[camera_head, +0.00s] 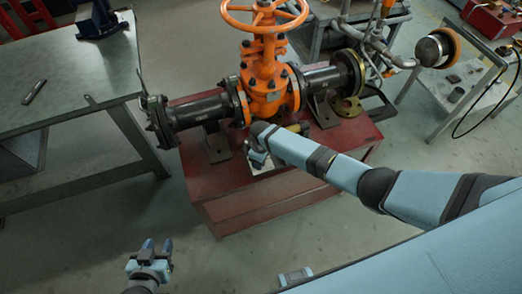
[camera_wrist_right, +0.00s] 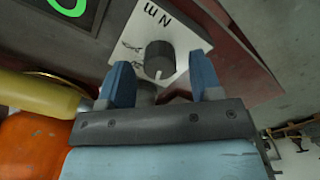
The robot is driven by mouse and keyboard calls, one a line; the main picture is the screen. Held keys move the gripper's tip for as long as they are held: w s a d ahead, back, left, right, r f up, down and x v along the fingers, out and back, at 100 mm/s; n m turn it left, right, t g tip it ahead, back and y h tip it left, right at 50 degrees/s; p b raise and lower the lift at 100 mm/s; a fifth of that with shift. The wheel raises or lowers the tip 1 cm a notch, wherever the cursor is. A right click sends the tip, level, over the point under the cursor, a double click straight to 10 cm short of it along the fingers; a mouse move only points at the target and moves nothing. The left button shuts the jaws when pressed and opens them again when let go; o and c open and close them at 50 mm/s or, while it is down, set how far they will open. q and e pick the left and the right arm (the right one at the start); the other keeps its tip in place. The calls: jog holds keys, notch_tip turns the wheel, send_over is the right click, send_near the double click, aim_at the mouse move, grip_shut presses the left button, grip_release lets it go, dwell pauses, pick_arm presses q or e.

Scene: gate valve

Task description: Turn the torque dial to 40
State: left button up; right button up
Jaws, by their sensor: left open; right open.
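A black dial knob (camera_wrist_right: 160,57) with a pale pointer line sits on a white plate (camera_wrist_right: 185,38) with dark markings in the right wrist view. The markings are too partial to read as numbers. My right gripper (camera_wrist_right: 161,68) is open, its two blue fingers on either side of the knob in the picture; I cannot tell whether they reach around it. In the head view the right gripper (camera_head: 257,158) is over the front of the red stand, and its wrist hides the knob. My left gripper (camera_head: 156,246) is open and empty above the floor, lower left.
An orange gate valve (camera_head: 266,75) with a handwheel (camera_head: 264,12) and black pipes stands on the red stand (camera_head: 270,205). A yellow cylinder (camera_wrist_right: 38,95) lies close to the right gripper. A metal table (camera_head: 60,80) is at left. The floor in front of the stand is clear.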

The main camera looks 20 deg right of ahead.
notch_tip(320, 180, up, 13)
dwell(0.3)
dwell(0.5)
jog(key=s+a+f+m+t+y, duration=0.1)
jog(key=s+a+f+t+y, duration=0.2)
jog(key=s, duration=0.4)
jog(key=s+d+r+m+t, duration=0.1)
jog(key=s+d+t, duration=0.1)
jog(key=s, duration=0.4)
jog(key=s+d+r+m+t, duration=0.2)
jog(key=s+t, duration=0.1)
jog(key=s, duration=0.3)
jog(key=s+d+r+m+t+p, duration=0.1)
jog(key=s+d+r+m+t, duration=0.1)
jog(key=s, duration=0.3)
jog(key=shift+s+t, duration=0.4)
jog(key=shift+t, duration=0.1)
